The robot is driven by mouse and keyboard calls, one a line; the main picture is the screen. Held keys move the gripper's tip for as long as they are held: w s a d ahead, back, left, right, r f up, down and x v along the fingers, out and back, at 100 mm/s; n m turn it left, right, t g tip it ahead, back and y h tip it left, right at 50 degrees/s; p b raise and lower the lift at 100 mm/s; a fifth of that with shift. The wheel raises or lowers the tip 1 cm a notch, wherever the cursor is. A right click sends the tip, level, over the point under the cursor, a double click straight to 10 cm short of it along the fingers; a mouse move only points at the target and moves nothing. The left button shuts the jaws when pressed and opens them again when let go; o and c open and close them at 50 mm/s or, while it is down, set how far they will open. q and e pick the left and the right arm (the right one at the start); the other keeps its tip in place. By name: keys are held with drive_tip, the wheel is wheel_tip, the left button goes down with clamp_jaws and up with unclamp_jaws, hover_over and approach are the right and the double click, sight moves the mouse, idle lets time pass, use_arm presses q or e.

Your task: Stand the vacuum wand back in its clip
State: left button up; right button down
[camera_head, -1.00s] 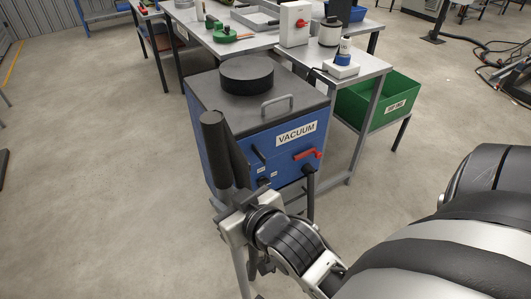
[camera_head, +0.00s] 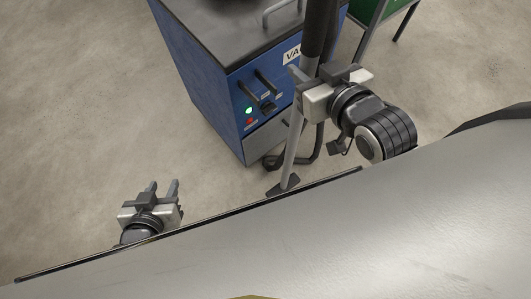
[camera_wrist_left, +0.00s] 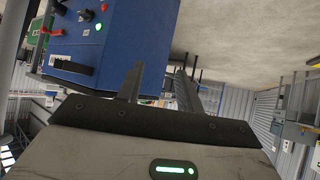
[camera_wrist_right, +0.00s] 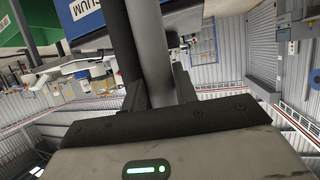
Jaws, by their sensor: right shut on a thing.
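The vacuum wand has a dark upper grip (camera_head: 319,30) and a grey tube (camera_head: 293,140) that runs down to a dark floor nozzle (camera_head: 283,188). My right gripper (camera_head: 322,82) is shut on the wand's tube, which also shows between its fingers in the right wrist view (camera_wrist_right: 152,50). The wand leans slightly, in front of the blue vacuum (camera_head: 215,95). My left gripper (camera_head: 162,190) is open and empty, low at the left.
A green light (camera_head: 248,111) glows on the vacuum's front. A dark hose (camera_head: 312,155) curves near the floor beside the vacuum. The floor left of the vacuum is clear.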

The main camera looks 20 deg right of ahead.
drive_tip(key=shift+s+a+f+y, duration=0.1)
drive_tip(key=shift+s+y, duration=0.2)
drive_tip(key=shift+w+a, duration=0.2)
drive_tip(key=w+a+f, duration=0.1)
drive_tip(key=w+f, duration=0.2)
drive_tip(key=w, duration=0.1)
drive_tip(key=w+a+f, duration=0.2)
drive_tip(key=w+f, duration=0.1)
drive_tip(key=w, duration=0.1)
drive_tip(key=w+a+f, duration=0.1)
drive_tip(key=w+f, duration=0.2)
drive_tip(key=w, duration=0.1)
drive_tip(key=shift+w+a+f, duration=0.15)
drive_tip(key=shift+a+f, duration=0.05)
drive_tip(key=shift+a, duration=0.1)
drive_tip(key=shift+f+b, duration=0.45)
drive_tip(key=shift+f, duration=1.25)
drive_tip(key=c, duration=1.1)
unclamp_jaws()
drive_tip(key=shift+f, duration=0.15)
